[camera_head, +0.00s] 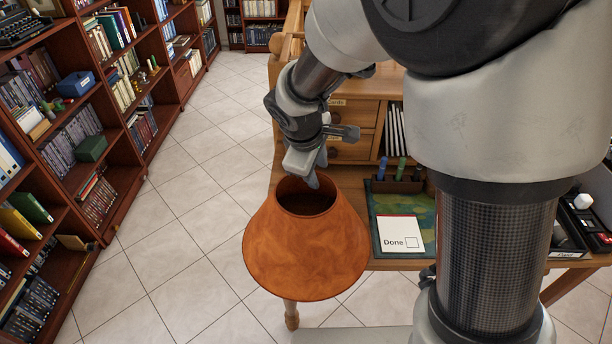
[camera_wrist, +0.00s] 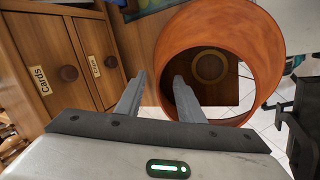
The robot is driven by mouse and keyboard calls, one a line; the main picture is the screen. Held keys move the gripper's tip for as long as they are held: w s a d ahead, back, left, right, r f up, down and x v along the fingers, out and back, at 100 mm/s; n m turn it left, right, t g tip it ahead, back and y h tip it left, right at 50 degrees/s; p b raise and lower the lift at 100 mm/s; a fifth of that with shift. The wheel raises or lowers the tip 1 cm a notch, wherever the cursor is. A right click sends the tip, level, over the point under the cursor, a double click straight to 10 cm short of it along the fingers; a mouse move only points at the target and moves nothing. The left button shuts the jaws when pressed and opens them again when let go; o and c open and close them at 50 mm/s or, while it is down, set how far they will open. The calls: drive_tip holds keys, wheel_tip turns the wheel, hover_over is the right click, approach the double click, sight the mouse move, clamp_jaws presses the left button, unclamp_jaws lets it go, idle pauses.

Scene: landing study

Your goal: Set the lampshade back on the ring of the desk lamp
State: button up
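The lampshade (camera_head: 305,255) is an orange-brown cone, upright, with its narrow opening on top. It is at the desk's near left corner, and its lower edge reaches past the desk edge. My gripper (camera_head: 315,182) is at its top rim, on the far side. In the wrist view my gripper (camera_wrist: 160,90) has its fingers apart, one outside the shade (camera_wrist: 266,50) and one over its opening, with visible gaps. Through the opening a pale ring-shaped thing (camera_wrist: 209,80) shows; I cannot tell whether it is the lamp's. What supports the shade is hidden.
The wooden desk (camera_head: 385,264) holds drawers (camera_head: 350,115) behind the shade and a green mat (camera_head: 423,203) with a "Done" card (camera_head: 402,235) to its right. Bookshelves (camera_head: 120,175) line the left. The tiled floor between is clear.

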sight(322, 187)
drive_tip(key=shift+d+b+x, duration=0.15)
drive_tip(key=shift+b+x, duration=0.1)
drive_tip(key=shift+x, duration=1.3)
drive_tip(key=shift+d+b+x, duration=0.2)
drive_tip(key=shift+b+x, duration=0.05)
drive_tip(key=shift+x, duration=1.25)
drive_tip(key=shift+s, duration=0.15)
drive_tip(key=shift+c, duration=0.4)
clamp_jaws()
